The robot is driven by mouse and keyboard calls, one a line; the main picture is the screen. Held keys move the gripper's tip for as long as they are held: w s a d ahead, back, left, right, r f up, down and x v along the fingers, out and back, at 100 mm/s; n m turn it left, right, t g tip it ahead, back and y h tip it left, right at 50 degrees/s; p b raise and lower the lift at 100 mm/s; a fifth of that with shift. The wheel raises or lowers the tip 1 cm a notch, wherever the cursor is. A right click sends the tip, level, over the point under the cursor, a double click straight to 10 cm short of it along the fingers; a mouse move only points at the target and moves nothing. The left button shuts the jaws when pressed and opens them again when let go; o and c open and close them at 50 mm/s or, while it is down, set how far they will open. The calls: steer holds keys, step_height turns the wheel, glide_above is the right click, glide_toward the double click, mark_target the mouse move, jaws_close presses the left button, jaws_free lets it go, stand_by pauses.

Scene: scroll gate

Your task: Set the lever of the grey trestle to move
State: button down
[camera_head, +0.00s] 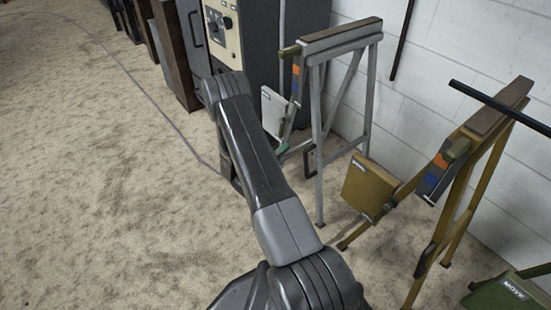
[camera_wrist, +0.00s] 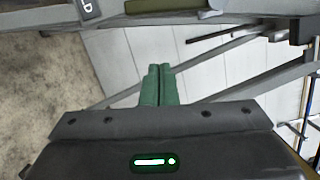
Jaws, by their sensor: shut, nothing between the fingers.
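The grey trestle (camera_head: 318,120) stands against the white wall in the head view, with a brown top beam. A lever with an olive grip (camera_head: 290,51) sticks out at its upper left, beside a dark plate (camera_head: 296,80) with orange and blue marks. I cannot read any setting there. My gripper (camera_head: 282,150) is low at the trestle's left side, below the plate and the grip. In the wrist view its green fingers (camera_wrist: 158,85) are shut together and empty. An olive part (camera_wrist: 165,5) shows at that view's top edge; I cannot tell whether it is the grip.
A pale box (camera_head: 273,112) hangs at the grey trestle's left, close to my gripper. A dark cabinet (camera_head: 250,50) stands behind. The left floor is clear except for a cable.

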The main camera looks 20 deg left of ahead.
mark_target(282, 128)
steer(key=shift+w+a+r+b, duration=0.15)
steer(key=shift+w+a+b, duration=0.15)
steer(key=shift+w, duration=0.45)
steer(key=shift+w+a+r+b, duration=0.15)
steer(key=shift+w+a, duration=0.3)
steer(key=shift+w, duration=0.3)
steer(key=shift+w+a+r+b, duration=0.1)
steer(key=shift+w+a+b, duration=0.2)
steer(key=shift+w, duration=0.45)
steer(key=shift+f, duration=0.1)
steer(key=shift+a, duration=0.1)
